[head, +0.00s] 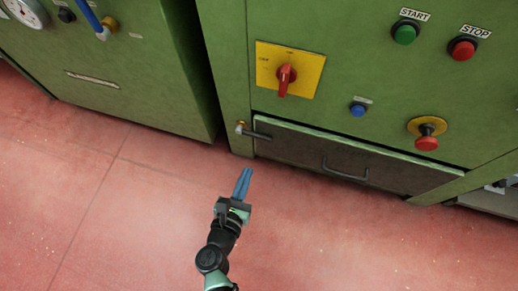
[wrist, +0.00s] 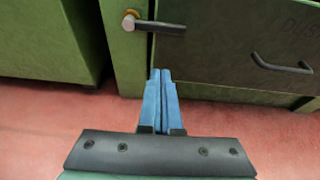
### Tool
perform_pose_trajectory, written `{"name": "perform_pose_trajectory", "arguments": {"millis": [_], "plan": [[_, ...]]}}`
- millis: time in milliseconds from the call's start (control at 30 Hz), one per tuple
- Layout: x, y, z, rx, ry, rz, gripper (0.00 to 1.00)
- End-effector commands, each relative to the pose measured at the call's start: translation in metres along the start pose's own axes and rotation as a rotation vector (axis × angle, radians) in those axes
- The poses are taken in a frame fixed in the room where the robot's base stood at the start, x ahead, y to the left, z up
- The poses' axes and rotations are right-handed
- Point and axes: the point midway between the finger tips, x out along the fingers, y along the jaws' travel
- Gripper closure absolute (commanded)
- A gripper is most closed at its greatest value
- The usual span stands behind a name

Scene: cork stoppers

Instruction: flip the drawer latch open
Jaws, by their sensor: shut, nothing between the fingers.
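The drawer (head: 350,156) is a dark grey-green panel low in the green machine, with a bent dark handle (head: 343,171); the handle also shows at the right of the wrist view (wrist: 281,66). The drawer latch (head: 255,133) is a dark lever with a light round pivot end at the drawer's upper left. It lies roughly level, reaching from the frame across the drawer's edge, and shows at the top of the wrist view (wrist: 158,26). My gripper (head: 246,171) has blue fingers, shut and empty, in front of and below the latch and apart from it. The fingertips show in the wrist view (wrist: 160,72).
Above the drawer are a yellow plate with a red rotary switch (head: 286,78), a blue button (head: 358,109), a green start button (head: 405,34), a red stop button (head: 463,49) and a red mushroom button (head: 427,141). Another green cabinet (head: 120,70) stands left. The red floor (head: 120,210) is clear.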

Motion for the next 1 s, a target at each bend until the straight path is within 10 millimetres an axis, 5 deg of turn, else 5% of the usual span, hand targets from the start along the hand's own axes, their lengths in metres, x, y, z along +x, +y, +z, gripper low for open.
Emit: {"name": "perform_pose_trajectory", "arguments": {"millis": [100, 567, 1000], "plan": [[-0.002, -0.003, -0.015, 0.019, 0.020, -0.011, 1.00], [0.008, -0.004, -0.015, 0.020, 0.018, -0.012, 1.00], [0.097, -0.004, -0.019, 0.020, 0.016, -0.012, 1.00]]}}
